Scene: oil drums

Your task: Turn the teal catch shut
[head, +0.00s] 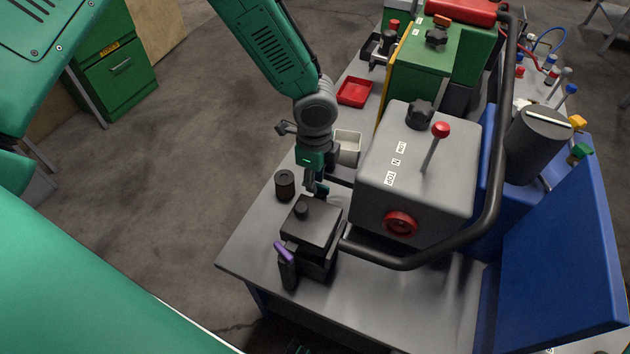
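I cannot make out a teal catch. A small black box (311,226) with a dark round knob on top stands near the table's left front corner. A purple-tipped lever (284,252) sits at its front left side. My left gripper (317,190) points down just behind the box, above its rear edge. Its fingers are small and partly overlap the dark background, so I cannot tell how far apart they are or whether they touch the box.
A grey machine box (395,195) with a red-knobbed lever (441,131) and a black tube rail (493,190) stands right of the black box. A dark cylinder (285,184) stands left of my gripper. A blue panel (560,250) rises at right. The front tabletop is clear.

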